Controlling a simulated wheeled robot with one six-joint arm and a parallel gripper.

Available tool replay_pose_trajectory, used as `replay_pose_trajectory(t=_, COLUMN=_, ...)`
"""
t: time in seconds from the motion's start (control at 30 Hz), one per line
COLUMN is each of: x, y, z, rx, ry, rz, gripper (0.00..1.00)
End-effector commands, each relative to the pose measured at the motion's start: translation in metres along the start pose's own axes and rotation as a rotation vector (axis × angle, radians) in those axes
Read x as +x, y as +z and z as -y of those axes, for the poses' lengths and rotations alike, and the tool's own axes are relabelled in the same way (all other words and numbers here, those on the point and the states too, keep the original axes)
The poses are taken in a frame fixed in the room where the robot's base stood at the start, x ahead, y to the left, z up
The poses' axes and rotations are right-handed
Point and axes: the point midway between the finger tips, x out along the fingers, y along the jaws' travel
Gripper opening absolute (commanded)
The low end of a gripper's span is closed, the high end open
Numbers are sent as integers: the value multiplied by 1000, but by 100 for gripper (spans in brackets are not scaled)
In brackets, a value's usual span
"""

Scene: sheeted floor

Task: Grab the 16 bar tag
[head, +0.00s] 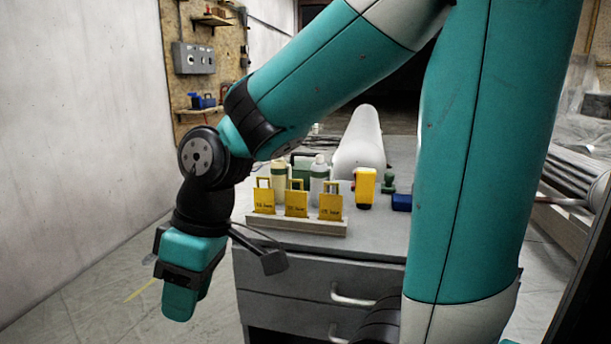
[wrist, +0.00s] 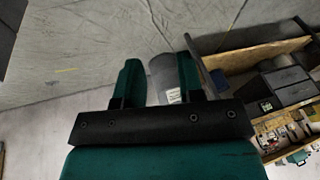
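Three yellow tags with handle loops stand in a row in a pale rack (head: 290,224) on a grey drawer cabinet (head: 375,240) in the head view. They are the left tag (head: 264,200), the middle tag (head: 296,204) and the right tag (head: 331,206). Their black print is too small to tell surely which reads 16 bar. My gripper (head: 180,296) hangs pointing down, left of the cabinet and apart from the tags. In the wrist view my gripper (wrist: 158,76) has its two teal fingers spread with nothing held between them. No tag shows there.
Behind the tags stand bottles (head: 319,180), a yellow device (head: 365,188), a green stamp-like object (head: 389,183) and a large white rounded object (head: 361,145). The wrist view shows sheeted floor, a grey cylinder (wrist: 166,82) beyond the fingers and a wooden shelf (wrist: 255,57) at right.

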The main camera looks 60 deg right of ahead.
Motion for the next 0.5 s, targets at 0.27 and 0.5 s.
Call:
replay_pose_trajectory(t=0.27, x=-152, y=-14, z=-124, rx=76, ry=125, rz=-41, gripper=35)
replay_pose_trajectory(t=0.5, x=-245, y=37, z=-211, rx=116, ry=217, rz=-40, gripper=35)
